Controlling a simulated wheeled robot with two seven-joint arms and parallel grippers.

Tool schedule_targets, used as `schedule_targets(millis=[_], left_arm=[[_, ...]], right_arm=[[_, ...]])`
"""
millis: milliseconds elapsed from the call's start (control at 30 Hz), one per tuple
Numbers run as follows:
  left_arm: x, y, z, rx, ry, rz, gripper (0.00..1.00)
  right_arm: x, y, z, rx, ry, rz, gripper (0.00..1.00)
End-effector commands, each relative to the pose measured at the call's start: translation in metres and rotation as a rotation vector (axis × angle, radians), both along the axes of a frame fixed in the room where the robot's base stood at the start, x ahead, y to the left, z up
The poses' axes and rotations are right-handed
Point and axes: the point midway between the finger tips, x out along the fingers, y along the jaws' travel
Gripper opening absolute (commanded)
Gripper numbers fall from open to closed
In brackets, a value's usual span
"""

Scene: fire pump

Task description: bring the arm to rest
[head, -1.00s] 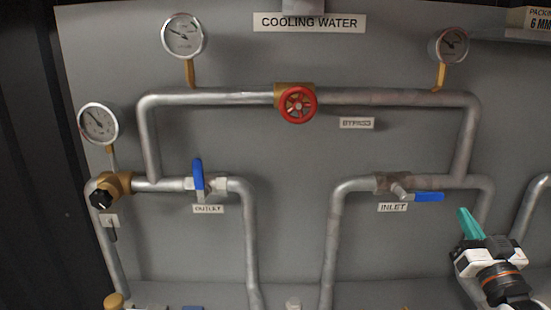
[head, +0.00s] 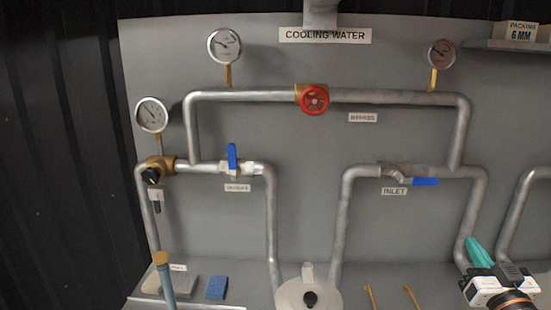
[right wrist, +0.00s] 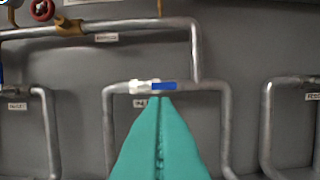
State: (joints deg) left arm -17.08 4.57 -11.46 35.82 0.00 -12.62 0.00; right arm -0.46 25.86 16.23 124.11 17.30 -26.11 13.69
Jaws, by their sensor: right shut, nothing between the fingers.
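My right gripper (head: 482,254) has teal fingers and sits at the lower right of the head view, in front of the grey panel and right of the inlet pipe. In the right wrist view its fingers (right wrist: 160,100) are pressed together with nothing between them. The inlet valve's blue handle (head: 425,182) lies level along the pipe; it also shows just beyond the fingertips in the right wrist view (right wrist: 164,86). I cannot tell the gap between fingertips and handle in depth, but in the head view they are apart. My left gripper is not in view.
The outlet valve's blue handle (head: 232,157) stands upright. A red bypass wheel (head: 314,99) and several gauges sit on the pipes. Below are a white round-topped object (head: 308,294), a blue block (head: 216,287) and two small brass-coloured pieces. Another pipe (head: 516,210) rises at the right.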

Motion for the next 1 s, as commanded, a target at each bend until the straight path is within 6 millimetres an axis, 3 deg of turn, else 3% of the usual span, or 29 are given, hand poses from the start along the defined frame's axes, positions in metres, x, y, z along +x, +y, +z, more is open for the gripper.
schedule_targets(millis=[267, 467, 600, 700, 1000], left_arm=[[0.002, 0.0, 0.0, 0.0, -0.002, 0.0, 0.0], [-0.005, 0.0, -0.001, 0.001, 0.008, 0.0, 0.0], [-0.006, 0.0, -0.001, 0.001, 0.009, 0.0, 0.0], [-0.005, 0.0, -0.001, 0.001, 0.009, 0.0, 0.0], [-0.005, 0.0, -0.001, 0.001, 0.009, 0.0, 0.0]], right_arm=[[-0.012, 0.031, -0.072, -0.016, 0.237, 0.011, 0.0], [-0.046, 0.069, -0.151, -0.04, 0.521, 0.032, 0.0], [-0.1, 0.106, -0.219, -0.07, 0.808, 0.065, 0.0], [-0.14, 0.127, -0.251, -0.088, 0.982, 0.091, 0.0], [-0.239, 0.169, -0.296, -0.123, 1.348, 0.16, 0.0]])
